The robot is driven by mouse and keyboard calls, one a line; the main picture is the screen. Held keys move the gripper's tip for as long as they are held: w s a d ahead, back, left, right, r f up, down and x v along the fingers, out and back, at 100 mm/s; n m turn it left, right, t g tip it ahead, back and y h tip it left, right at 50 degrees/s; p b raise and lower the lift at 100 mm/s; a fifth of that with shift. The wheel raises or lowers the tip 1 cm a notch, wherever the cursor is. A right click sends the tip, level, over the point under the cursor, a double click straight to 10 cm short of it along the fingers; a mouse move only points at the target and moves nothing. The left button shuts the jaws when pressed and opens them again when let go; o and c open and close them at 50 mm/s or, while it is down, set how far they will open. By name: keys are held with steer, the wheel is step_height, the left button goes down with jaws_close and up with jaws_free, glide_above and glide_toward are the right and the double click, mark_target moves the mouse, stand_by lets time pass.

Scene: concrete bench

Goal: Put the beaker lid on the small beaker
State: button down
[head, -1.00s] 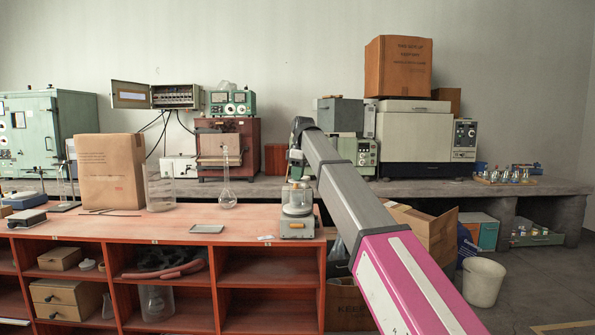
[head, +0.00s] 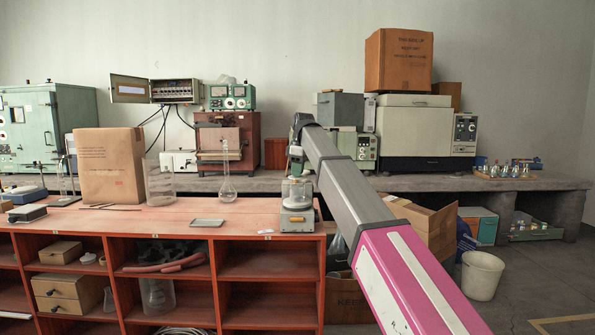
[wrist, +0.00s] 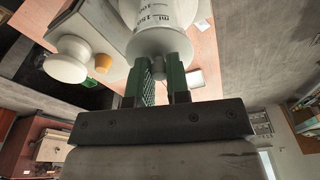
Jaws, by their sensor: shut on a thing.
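In the wrist view my green fingers (wrist: 162,78) are closed on the small grey knob of the beaker lid (wrist: 160,44), a pale disc. The beaker (wrist: 152,12), with printed volume marks, shows directly beyond the lid, and the lid looks lined up with its mouth. I cannot tell whether lid and rim touch. In the head view the lid is too small to make out clearly.
A cardboard box (head: 109,168) is farther left. The bench's right edge is close to the balance.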

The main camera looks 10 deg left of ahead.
steer(key=shift+f, duration=0.25)
stand_by(0.4)
steer(key=c, duration=0.6)
jaws_free()
steer(key=shift+r, duration=0.1)
steer(key=shift+r, duration=3.4)
